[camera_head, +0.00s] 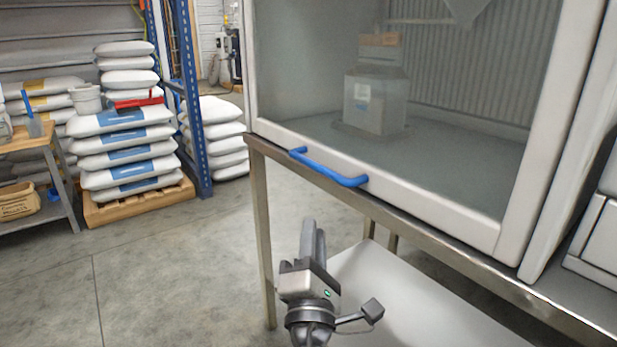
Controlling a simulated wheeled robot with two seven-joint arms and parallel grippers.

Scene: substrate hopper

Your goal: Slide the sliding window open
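The sliding window (400,182) is a large clear pane in a pale grey frame on the front of a cabinet. Its bottom rail sits down at the edge of the metal stand, so the window appears closed. A blue bar handle (330,170) is fixed to the bottom rail, towards its left end. My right gripper (313,225) is below the handle, apart from it, with its fingers pointing up. Its two fingers look close together, and the gap between them is not clear from this angle. Nothing is seen in it. My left gripper is not in view.
The metal stand (259,230) has a leg left of my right gripper and a lower shelf (400,300) to its right. Behind the glass stands a translucent container (376,100). White sacks (125,150) are stacked on a pallet at left. Open concrete floor lies between.

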